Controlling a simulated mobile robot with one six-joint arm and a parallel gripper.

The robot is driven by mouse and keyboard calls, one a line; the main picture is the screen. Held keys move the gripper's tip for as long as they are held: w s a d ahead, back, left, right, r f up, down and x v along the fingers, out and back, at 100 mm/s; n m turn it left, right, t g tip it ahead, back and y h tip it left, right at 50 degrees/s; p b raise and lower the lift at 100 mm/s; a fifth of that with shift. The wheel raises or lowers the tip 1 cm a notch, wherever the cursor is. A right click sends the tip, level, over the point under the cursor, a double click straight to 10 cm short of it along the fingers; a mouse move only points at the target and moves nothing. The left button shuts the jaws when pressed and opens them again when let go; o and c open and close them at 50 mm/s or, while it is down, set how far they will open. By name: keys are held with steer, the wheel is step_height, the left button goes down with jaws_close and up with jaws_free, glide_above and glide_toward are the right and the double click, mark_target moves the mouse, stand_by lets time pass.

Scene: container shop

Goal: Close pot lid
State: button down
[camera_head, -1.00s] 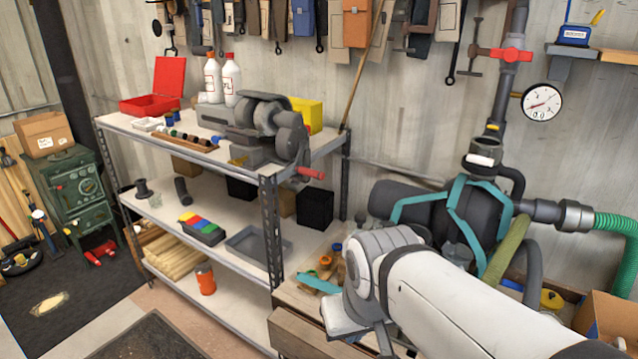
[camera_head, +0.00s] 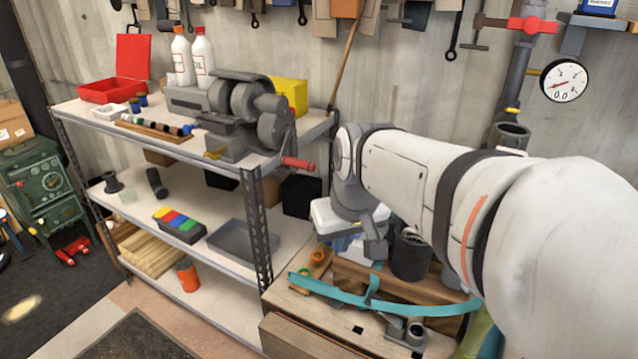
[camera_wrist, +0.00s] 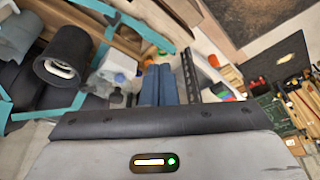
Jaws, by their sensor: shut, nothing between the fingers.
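I cannot pick out a pot or a pot lid with certainty in either view. A dark, round, open-topped container (camera_head: 408,262) stands on the wooden bench at the right in the head view. A dark cylinder with a pale piece inside shows at upper left in the wrist view (camera_wrist: 75,72), and I cannot tell if it is the same thing. My gripper (camera_wrist: 158,70) is shut and empty, its two blue-grey fingers side by side. In the head view its tip is partly hidden near the dark container, above the bench, with no visible contact.
A teal bent strip (camera_head: 345,294) lies across the bench (camera_head: 305,308) in front. The metal shelf (camera_head: 215,150) holds a grey machine (camera_head: 250,105), white bottles (camera_head: 203,58) and an open red box (camera_head: 110,88). A pipe with a gauge (camera_head: 564,81) stands behind my arm.

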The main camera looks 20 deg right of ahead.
steer(key=w+d+r+b, duration=0.1)
steer(key=w+d, duration=0.2)
steer(key=w, duration=0.4)
steer(key=w+d+r+n+b, duration=0.1)
steer(key=w+d, duration=0.3)
steer(key=w, duration=0.2)
steer(key=w+d+r+b, duration=0.1)
steer(key=w+d, duration=0.2)
steer(key=w, duration=0.4)
steer(key=f+p, duration=0.1)
steer(key=f, duration=0.3)
steer(key=f+p, duration=0.1)
steer(key=f, duration=0.4)
steer(key=shift+s+d+f+p, duration=0.15)
steer(key=shift+d+p, duration=0.05)
steer(key=shift+p, duration=0.15)
steer(key=shift+s+f, duration=0.2)
steer(key=shift+f, duration=0.05)
steer(key=shift+s, duration=0.1)
steer(key=shift+a, duration=0.1)
steer(key=shift+a+n, duration=0.1)
steer(key=shift+n, duration=0.2)
